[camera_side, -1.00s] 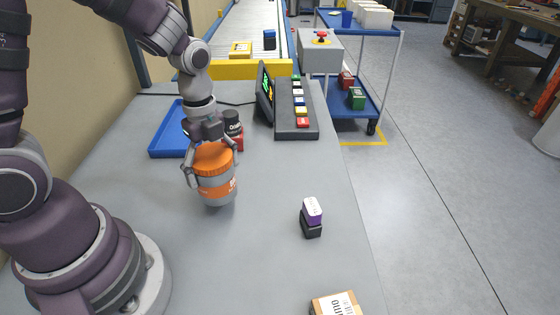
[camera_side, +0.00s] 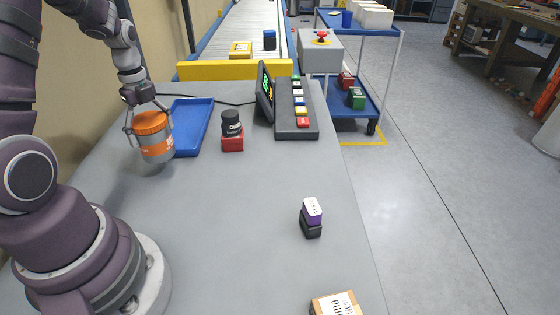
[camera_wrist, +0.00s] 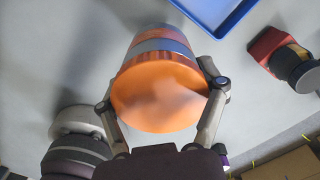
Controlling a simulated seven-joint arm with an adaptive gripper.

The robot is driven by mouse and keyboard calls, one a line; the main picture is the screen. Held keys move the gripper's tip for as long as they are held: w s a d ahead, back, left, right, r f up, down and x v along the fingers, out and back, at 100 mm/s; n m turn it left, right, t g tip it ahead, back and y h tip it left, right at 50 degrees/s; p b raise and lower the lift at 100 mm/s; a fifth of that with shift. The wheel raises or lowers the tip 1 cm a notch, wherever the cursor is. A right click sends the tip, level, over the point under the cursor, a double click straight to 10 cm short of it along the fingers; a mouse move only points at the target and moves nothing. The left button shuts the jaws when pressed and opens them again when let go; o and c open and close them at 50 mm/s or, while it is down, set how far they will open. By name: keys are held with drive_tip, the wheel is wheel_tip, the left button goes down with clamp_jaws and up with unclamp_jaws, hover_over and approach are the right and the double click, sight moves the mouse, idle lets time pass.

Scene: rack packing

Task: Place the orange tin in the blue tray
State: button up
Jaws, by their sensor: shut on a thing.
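The orange tin (camera_side: 157,150), a grey jar with an orange lid and orange band, is held by my gripper (camera_side: 149,122) in the side view. The gripper is shut around its lid. The tin is close to upright, slightly tilted, and appears raised off the table. The blue tray (camera_side: 203,118) lies just behind and to the right of the tin and looks empty where visible; the tin hides its left part. In the wrist view the orange lid of the tin (camera_wrist: 160,92) fills the middle between the fingers, and a corner of the blue tray (camera_wrist: 216,27) shows at the top.
A black jar (camera_side: 231,122) on a red box (camera_side: 233,142) stands right of the tray. A keypad console (camera_side: 297,118) is further right. A purple-and-black item (camera_side: 311,218) and a cardboard box (camera_side: 337,304) are nearer. The table's middle is clear.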

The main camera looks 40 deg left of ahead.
drive_tip(key=w+a, duration=0.4)
drive_tip(key=w+a+f, duration=0.1)
drive_tip(key=w+a, duration=0.2)
drive_tip(key=shift+f, duration=1.75)
drive_tip(key=o, duration=1.2)
drive_tip(key=shift+f, duration=0.1)
